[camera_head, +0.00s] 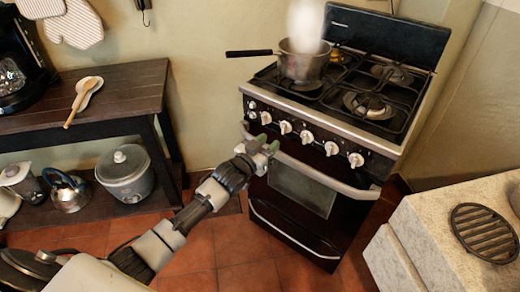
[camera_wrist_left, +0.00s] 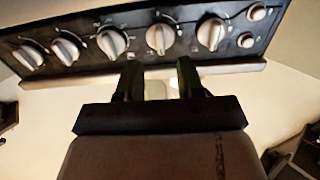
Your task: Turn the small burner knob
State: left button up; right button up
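The stove's front panel (camera_wrist_left: 88,44) carries a row of several pale burner knobs. In the head view the row runs from the left knob (camera_head: 266,118) to the right knob (camera_head: 356,160). I cannot tell which knob is for the small burner. My left gripper (camera_head: 259,142) is in front of the stove, below the left end of the row. In the left wrist view its two fingers (camera_wrist_left: 158,78) are apart with no knob between them. The knob nearest straight ahead there is the pale knob (camera_wrist_left: 160,37), apart from the fingers. My right gripper is not in view.
A steaming pot (camera_head: 303,62) stands on the stove top, its handle pointing left. The oven door handle (camera_head: 322,177) sticks out below the panel. A dark wooden table (camera_head: 125,90) is at left; a pale counter (camera_head: 420,225) is at right.

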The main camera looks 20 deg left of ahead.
pick_arm(q)
jog(key=v, duration=0.4)
jog(key=shift+s+a, duration=0.1)
jog(key=shift+s, duration=0.1)
jog(key=s+a+f+g+y+p, duration=0.1)
jog(key=s+f+g, duration=0.3)
jog(key=f, duration=0.6)
jog(key=s+a+f+n+g+y+p, duration=0.1)
jog(key=s+f+y+p, duration=0.1)
jog(key=s+f, duration=0.6)
jog(key=s+a+f+g+y+p, duration=0.1)
jog(key=s+f+g, duration=0.25)
jog(key=f, duration=0.75)
jog(key=s+f+g+p, duration=0.1)
jog(key=s+f, duration=0.3)
jog(key=s, duration=0.7)
jog(key=s+d+f+g+p, duration=0.1)
jog(key=s+f+g, duration=0.3)
jog(key=s, duration=0.8)
jog(key=s+d+f+g+p, duration=0.1)
jog(key=s+f+g, duration=0.2)
jog(key=s, duration=0.9)
notch_tip(320, 180, down, 3)
jog(key=shift+d+r+y, duration=0.15)
jog(key=shift+r+y, duration=0.1)
jog(key=shift+y, duration=0.05)
